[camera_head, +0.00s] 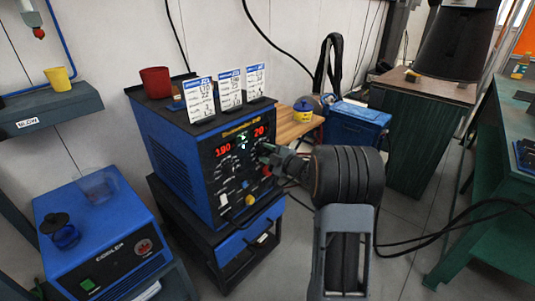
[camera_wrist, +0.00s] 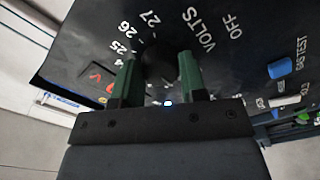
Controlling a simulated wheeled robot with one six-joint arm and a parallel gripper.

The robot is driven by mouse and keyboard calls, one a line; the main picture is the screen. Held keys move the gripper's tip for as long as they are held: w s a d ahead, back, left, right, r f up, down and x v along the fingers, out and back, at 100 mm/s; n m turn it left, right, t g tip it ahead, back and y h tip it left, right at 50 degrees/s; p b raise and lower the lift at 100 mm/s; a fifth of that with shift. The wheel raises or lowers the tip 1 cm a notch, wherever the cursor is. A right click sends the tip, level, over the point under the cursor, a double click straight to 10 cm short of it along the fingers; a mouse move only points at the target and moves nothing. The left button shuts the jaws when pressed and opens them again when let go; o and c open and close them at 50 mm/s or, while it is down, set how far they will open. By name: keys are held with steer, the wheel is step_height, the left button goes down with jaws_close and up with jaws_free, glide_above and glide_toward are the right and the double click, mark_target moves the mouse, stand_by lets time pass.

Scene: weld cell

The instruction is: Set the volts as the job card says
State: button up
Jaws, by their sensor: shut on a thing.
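The blue welder (camera_head: 172,150) has a dark front panel with two red displays. The left display reads 190; the right display (camera_head: 258,131) looks like 20 or 29, too small to be sure. In the wrist view my gripper (camera_wrist: 158,75) is shut on the black volts knob (camera_wrist: 159,58), a green finger on each side. The dial lettering around it shows VOLTS, OFF and marks 24 to 27. The knob's pointer is not clear. In the head view my gripper (camera_head: 270,155) is at the panel's right side. Three job cards (camera_head: 229,91) stand on top; their small text is unclear.
A red cup (camera_head: 155,80) stands on the welder. A blue cooler (camera_head: 105,235) is at lower left. A blue gas-test button (camera_wrist: 280,68) and a white switch lie near the knob. A blue toolbox (camera_head: 355,125) and a green bench (camera_head: 505,190) are to the right.

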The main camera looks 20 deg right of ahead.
steer(key=shift+r+m+p, duration=0.25)
steer(key=shift+m+p, duration=1.2)
steer(key=shift+m, duration=0.15)
steer(key=m+p, duration=0.4)
steer(key=m, duration=0.1)
steer(key=m+p, duration=0.3)
steer(key=m, duration=0.1)
steer(key=shift+m, duration=0.4)
steer(key=shift+f+m+p, duration=0.15)
steer(key=shift+m+p, duration=1.45)
steer(key=shift+m, duration=0.7)
steer(key=o, duration=0.9)
steer(key=shift+f, duration=0.1)
steer(key=shift+s, duration=0.1)
